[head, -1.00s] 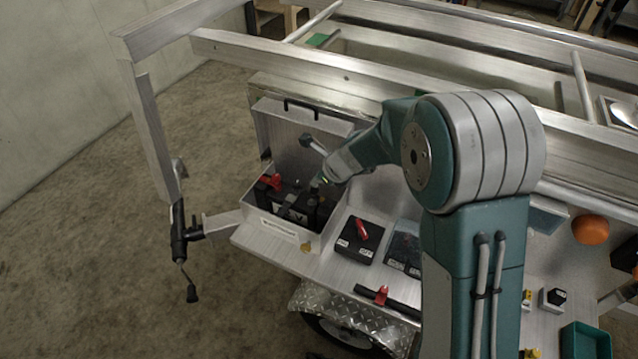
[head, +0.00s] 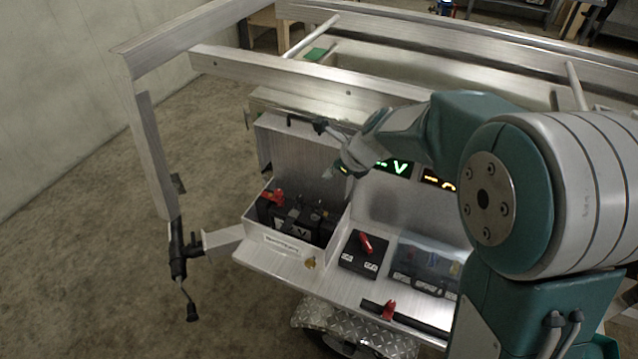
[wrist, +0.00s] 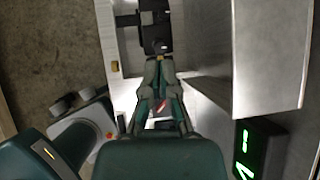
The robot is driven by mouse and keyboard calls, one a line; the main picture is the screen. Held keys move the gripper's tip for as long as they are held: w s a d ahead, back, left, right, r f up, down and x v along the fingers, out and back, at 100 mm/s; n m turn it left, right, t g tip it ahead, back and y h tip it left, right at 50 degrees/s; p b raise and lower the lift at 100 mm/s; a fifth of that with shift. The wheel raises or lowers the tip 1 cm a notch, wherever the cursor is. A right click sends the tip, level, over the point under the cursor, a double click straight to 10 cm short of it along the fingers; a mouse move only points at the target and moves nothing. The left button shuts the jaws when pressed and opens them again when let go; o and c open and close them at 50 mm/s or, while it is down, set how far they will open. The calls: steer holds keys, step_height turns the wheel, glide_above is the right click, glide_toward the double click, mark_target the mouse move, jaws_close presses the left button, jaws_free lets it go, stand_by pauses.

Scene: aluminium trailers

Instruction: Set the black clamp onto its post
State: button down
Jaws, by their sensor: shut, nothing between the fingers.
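An open metal box (head: 282,243) holds a black battery (head: 291,222). A red clamp (head: 272,197) sits at the battery's left end. A dark piece (head: 320,213) at the battery's right end looks like the black clamp; I cannot tell whether it is fully seated around its post. My gripper (head: 332,172) is above the right part of the box, apart from the battery, its fingers shut and empty. In the wrist view, the gripper (wrist: 159,62) points at the battery (wrist: 154,14), with the dark clamp-like piece (wrist: 157,46) just past the fingertips.
The box's raised lid (head: 295,150) stands close behind my gripper. Lit meters (head: 393,167) are to the right. A small black box with a red switch (head: 360,253) and a clear-covered case (head: 428,266) stand right of the battery box. A frame beam (head: 300,72) runs behind.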

steer(key=s+d+r+n+h, duration=0.1)
steer(key=s+d+r+n, duration=0.4)
steer(key=r, duration=0.3)
steer(key=s+d+r+n+t+h, duration=0.1)
steer(key=s+d+n+h, duration=0.2)
steer(key=s+d+n, duration=0.5)
steer(key=s+d+r+n+t+h, duration=0.15)
steer(key=s+d+n, duration=0.35)
steer(key=s+n, duration=0.6)
steer(key=m+g+y, duration=0.3)
steer(key=m+g, duration=0.1)
steer(key=m, duration=2)
glide_above(319, 203)
steer(key=s+d, duration=0.3)
steer(key=d, duration=0.1)
step_height(319, 203, down, 9)
steer(key=x, duration=1.3)
steer(key=shift+w+d+f, duration=0.1)
steer(key=shift+d+f, duration=0.15)
steer(key=shift+f, duration=0.2)
